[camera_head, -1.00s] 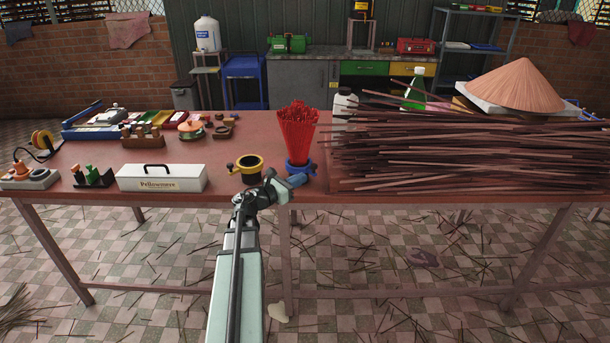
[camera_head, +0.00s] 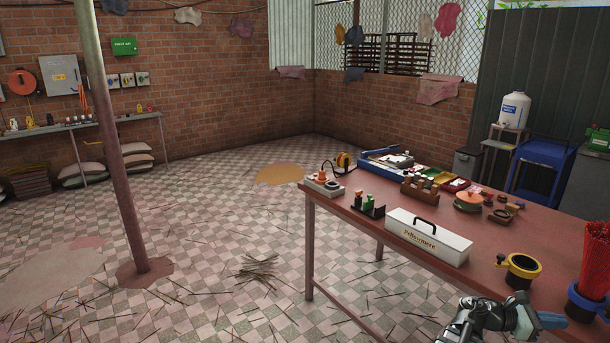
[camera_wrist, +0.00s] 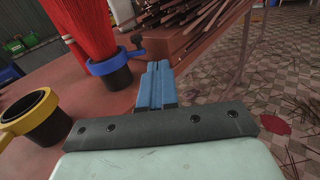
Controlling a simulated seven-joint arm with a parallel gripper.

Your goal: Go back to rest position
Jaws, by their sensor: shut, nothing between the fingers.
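My gripper (camera_head: 548,321) is at the lower right of the head view, by the front edge of the red table (camera_head: 350,223). In the wrist view its blue fingers (camera_wrist: 155,88) are together with nothing between them. Ahead of the fingers, a little to the left and apart from them, stands a black cup with a blue ring (camera_wrist: 108,68). It holds a bundle of red incense sticks (camera_wrist: 80,28). To the left is a black cup with a yellow ring (camera_wrist: 32,115), empty as far as I can see.
A white box with a black handle (camera_head: 428,238) stands at the table's front. Small tools and trays (camera_head: 400,162) lie behind it. Brown sticks (camera_wrist: 190,22) lie beyond the blue-ringed cup. A post (camera_head: 118,150) stands on the left. The tiled floor between has scattered sticks.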

